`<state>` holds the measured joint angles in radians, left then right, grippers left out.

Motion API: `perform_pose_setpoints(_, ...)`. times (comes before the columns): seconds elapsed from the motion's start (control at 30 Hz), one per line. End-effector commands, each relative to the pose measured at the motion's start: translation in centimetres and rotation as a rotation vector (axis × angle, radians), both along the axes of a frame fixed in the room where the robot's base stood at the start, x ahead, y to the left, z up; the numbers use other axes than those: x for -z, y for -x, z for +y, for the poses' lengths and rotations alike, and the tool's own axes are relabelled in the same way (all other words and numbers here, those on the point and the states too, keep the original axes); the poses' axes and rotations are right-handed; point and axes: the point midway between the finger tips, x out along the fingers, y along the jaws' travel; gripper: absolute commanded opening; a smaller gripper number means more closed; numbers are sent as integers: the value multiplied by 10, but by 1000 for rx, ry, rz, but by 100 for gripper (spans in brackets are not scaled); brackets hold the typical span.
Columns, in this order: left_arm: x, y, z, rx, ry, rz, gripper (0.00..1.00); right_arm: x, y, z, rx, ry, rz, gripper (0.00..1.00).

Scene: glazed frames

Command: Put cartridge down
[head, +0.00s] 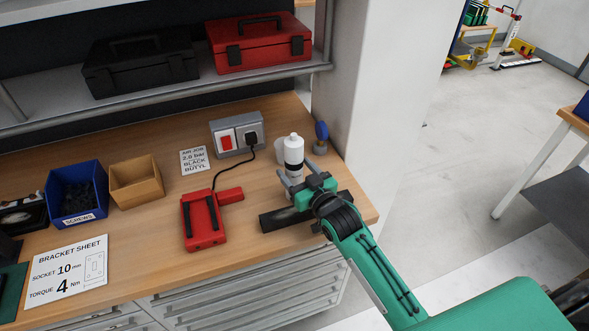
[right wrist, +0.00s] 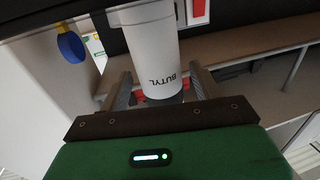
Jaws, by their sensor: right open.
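The white cartridge (head: 293,150) with a dark band stands upright near the right end of the wooden bench. Its lower part is partly hidden by my right gripper. In the right wrist view the white cartridge (right wrist: 153,50), marked BUTYL, is between the two grey fingers. My right gripper (head: 298,176) is open, with a finger on either side of the cartridge; the wrist view shows the gripper (right wrist: 160,88) too. Another pale round shape shows just behind the cartridge, mostly hidden. My left gripper is not in view.
A red tool (head: 203,220) lies left of the gripper. A socket box (head: 237,136) with a black cable and an AIR JOB card (head: 194,160) are behind. A blue round item (head: 321,132) is at the bench's right edge. Bins (head: 136,182) stand left; a shelf (head: 200,88) overhangs the back.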

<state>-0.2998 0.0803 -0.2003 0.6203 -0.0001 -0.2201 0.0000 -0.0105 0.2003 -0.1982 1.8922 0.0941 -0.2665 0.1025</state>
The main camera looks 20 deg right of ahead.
Motion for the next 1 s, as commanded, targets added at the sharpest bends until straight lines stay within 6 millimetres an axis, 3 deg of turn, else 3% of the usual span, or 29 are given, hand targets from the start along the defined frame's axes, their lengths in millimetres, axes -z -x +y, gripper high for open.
perform_pose_setpoints(0.3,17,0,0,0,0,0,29,4,61,-14,0,2,3,65)
perform_pose_setpoints(0.5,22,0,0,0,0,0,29,3,89,-21,0,2,3,65)
perform_pose_setpoints(0.7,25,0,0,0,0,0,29,1,102,-24,0,0,2,65)
perform_pose_setpoints(1.0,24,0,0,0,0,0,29,0,103,-24,0,0,1,65)
